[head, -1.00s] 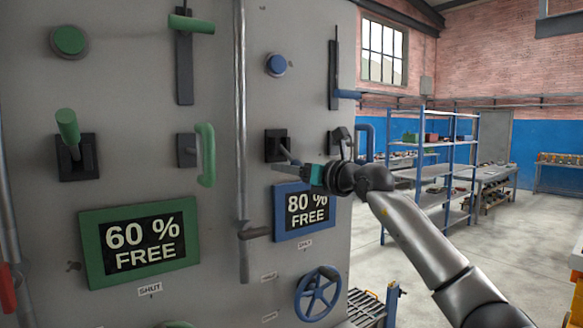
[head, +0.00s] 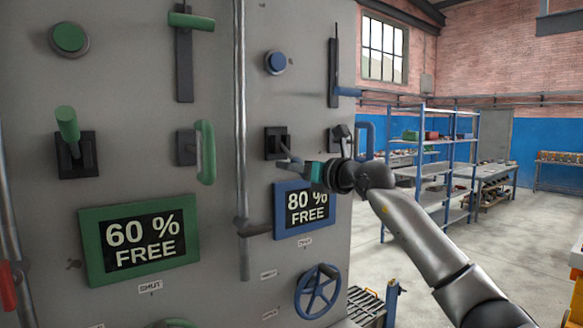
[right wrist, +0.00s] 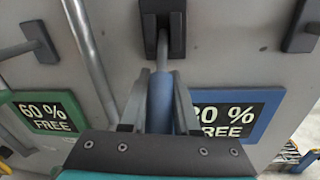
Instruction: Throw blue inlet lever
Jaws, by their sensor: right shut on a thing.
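The blue inlet lever has a black slotted mount (head: 276,143) on the grey panel, above the blue-framed "80 % FREE" display (head: 304,208). In the right wrist view, its metal stem leaves the mount (right wrist: 163,28) and ends in a blue grip (right wrist: 160,100). My right gripper (head: 291,166) is shut on that grip, one finger on each side. In the right wrist view the fingers (right wrist: 159,105) flank the grip, and the gripper body hides its lower end. In the head view the fingers mostly hide the grip. My left gripper is out of view.
A green lever (head: 67,128) and a green "60 % FREE" display (head: 140,242) sit left of a vertical pipe (head: 240,120). A blue handle (head: 364,141) is right of my gripper; a blue handwheel (head: 317,291) is below. Open floor lies right.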

